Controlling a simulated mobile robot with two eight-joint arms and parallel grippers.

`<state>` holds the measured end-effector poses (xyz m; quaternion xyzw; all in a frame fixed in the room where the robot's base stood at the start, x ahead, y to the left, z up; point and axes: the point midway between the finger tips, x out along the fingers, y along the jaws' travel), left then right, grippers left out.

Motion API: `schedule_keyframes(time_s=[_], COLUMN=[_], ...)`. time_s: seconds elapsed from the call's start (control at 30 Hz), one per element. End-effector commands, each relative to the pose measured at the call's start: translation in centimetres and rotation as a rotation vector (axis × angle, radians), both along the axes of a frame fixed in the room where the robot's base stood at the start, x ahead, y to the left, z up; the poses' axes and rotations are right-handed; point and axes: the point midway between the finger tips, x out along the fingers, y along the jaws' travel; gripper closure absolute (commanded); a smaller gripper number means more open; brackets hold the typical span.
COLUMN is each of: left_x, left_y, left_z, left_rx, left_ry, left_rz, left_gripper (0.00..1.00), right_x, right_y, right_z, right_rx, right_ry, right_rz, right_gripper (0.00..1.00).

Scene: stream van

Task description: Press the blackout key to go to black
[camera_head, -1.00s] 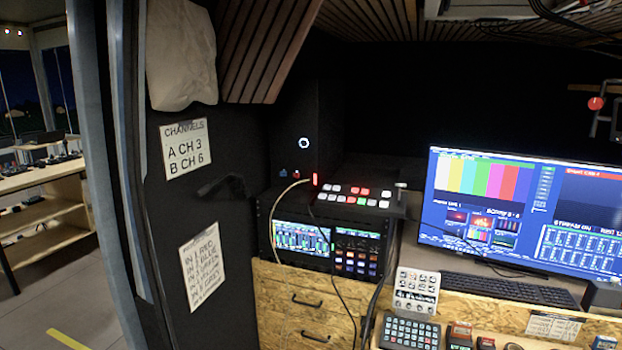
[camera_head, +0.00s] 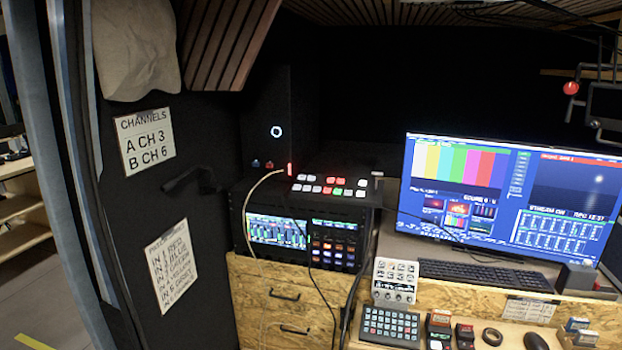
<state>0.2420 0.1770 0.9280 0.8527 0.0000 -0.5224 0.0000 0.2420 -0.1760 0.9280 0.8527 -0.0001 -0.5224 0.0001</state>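A small switcher panel with lit white, red and green keys (camera_head: 331,187) sits on top of a dark rack case (camera_head: 300,234) in the middle of the view. The key labels are too small to read, so I cannot tell which one is the blackout key. A keypad with many small keys (camera_head: 390,324) lies on the desk at the lower middle. A small white button box (camera_head: 394,279) stands just behind it. A large monitor (camera_head: 508,192) on the right shows colour bars and a table of text. Neither of my grippers is in view.
A black door or wall panel with a "CHANNELS" sign (camera_head: 146,141) and a lower list (camera_head: 171,267) fills the left. The desk holds a keyboard (camera_head: 488,274), a mouse (camera_head: 535,341), a tape roll (camera_head: 492,337) and small boxes. Cables hang across the rack. Floor shows at lower left.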

Motion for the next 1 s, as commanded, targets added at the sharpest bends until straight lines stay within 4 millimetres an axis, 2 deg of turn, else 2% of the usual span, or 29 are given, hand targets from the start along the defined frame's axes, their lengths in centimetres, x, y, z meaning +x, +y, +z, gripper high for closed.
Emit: schedule_keyframes(time_s=[0.03,0.17,0.2,1.0], left_x=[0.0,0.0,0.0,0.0], left_y=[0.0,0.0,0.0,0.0], left_z=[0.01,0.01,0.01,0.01], left_rx=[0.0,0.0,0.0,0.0], left_ry=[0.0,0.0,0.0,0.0], left_rz=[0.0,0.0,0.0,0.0], left_gripper=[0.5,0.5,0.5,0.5], right_x=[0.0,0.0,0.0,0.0], right_y=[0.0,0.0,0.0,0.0], right_z=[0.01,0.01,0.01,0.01], right_rx=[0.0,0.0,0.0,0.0], right_ry=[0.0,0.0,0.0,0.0], right_rz=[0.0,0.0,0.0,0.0], right_gripper=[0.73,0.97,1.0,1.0])
